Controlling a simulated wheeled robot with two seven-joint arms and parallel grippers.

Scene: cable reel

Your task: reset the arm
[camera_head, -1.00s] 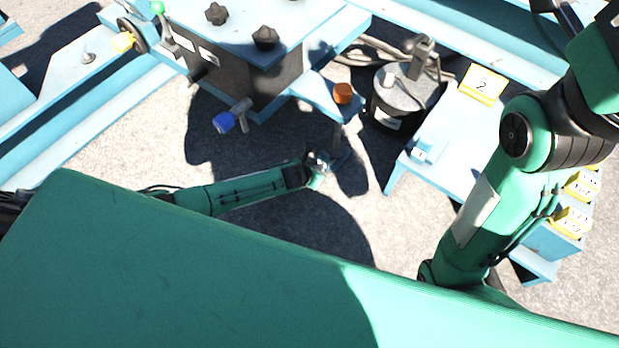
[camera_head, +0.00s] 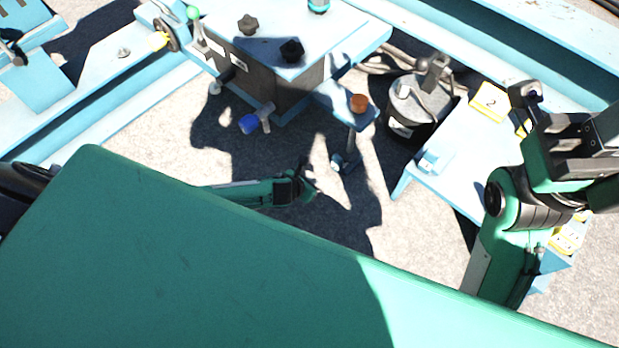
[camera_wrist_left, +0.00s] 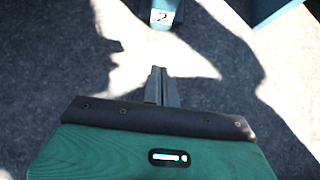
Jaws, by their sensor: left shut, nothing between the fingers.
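My left arm comes in from the left under my green body, low over the grey floor. Its gripper (camera_head: 311,188) is at the arm's end in the head view, partly in shadow. In the left wrist view the two fingers (camera_wrist_left: 160,86) are together with nothing between them. They point over bare floor toward a blue post with a label "2" (camera_wrist_left: 162,17). My right arm is at the right of the head view, bent over the blue bench. Its dark end part (camera_head: 565,135) is raised there, and I cannot make out the jaw opening.
A blue bench (camera_head: 455,165) with yellow number tags (camera_head: 490,102) stands at right.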

